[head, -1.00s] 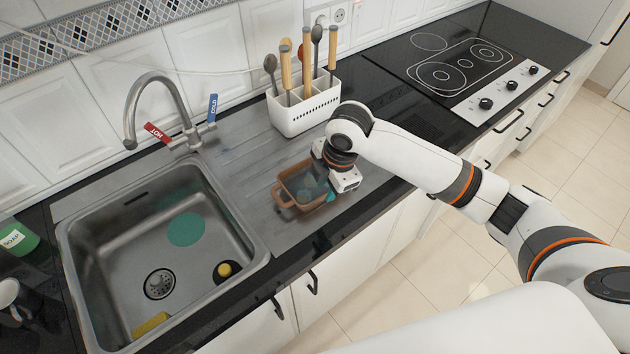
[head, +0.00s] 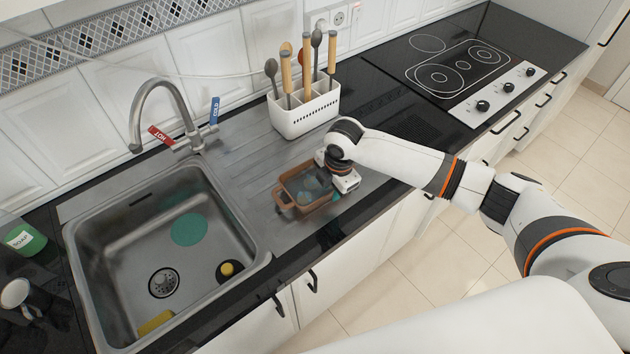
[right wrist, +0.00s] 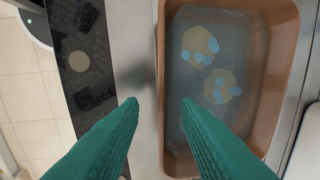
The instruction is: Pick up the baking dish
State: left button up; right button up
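The baking dish (head: 290,208) is a brown rectangular dish with a handle at its end, sitting on the steel drainboard right of the sink. In the right wrist view the baking dish (right wrist: 285,95) shows its bluish inside with rounded pieces bearing light blue spots. My right gripper (head: 329,190) is at the dish's right side in the head view. In the right wrist view my right gripper (right wrist: 160,103) has its two green fingers apart, on either side of the dish's long rim, one toward the inside. Contact cannot be told. My left gripper is not in view.
A white utensil holder (head: 300,122) with several utensils stands behind the dish. The sink (head: 205,285) with its faucet (head: 160,85) is to the left. A black cooktop (head: 440,60) is at the back right. The counter's front edge is close to the dish.

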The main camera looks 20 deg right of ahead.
jog(key=shift+w+f, duration=0.2)
jog(key=shift+f, duration=1.1)
grip_shut()
jog(key=shift+w+a+r, duration=0.1)
jog(key=shift+r, duration=0.05)
